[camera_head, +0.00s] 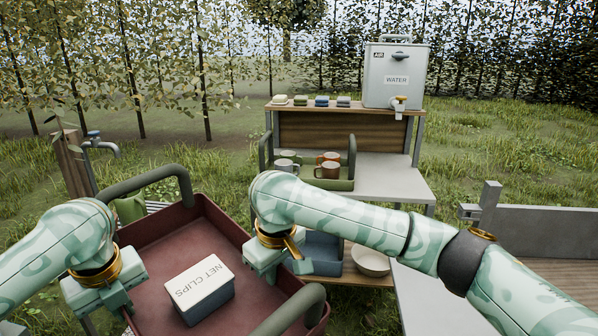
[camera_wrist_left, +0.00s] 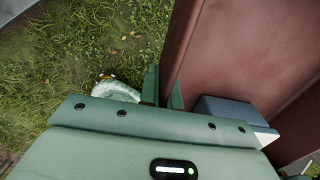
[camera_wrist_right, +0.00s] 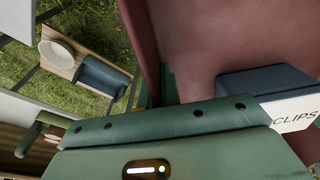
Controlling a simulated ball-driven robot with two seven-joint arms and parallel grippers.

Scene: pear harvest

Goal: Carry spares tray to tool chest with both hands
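The spares tray (camera_head: 165,240) is a deep dark red tray with green arched handles. It stands in the lower left of the head view, with a blue-grey box with a white lid marked NET CLIPS (camera_head: 203,283) inside. My left gripper (camera_wrist_left: 163,88) has its fingers on either side of the tray's left wall, seemingly shut on it. My right gripper (camera_wrist_right: 153,90) straddles the opposite wall in the same way; in the head view its fingertips are hidden. I cannot tell whether the tray rests on anything. No tool chest is clearly recognisable.
Ahead stands a wooden shelf unit (camera_head: 340,131) with a WATER dispenser (camera_head: 396,80) and a green mug tray (camera_head: 345,184). A blue bin (camera_head: 323,251) and pale bowl (camera_head: 370,260) sit low. A tap (camera_head: 101,146) is at left, a grey-sided wooden bench (camera_head: 545,228) at right.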

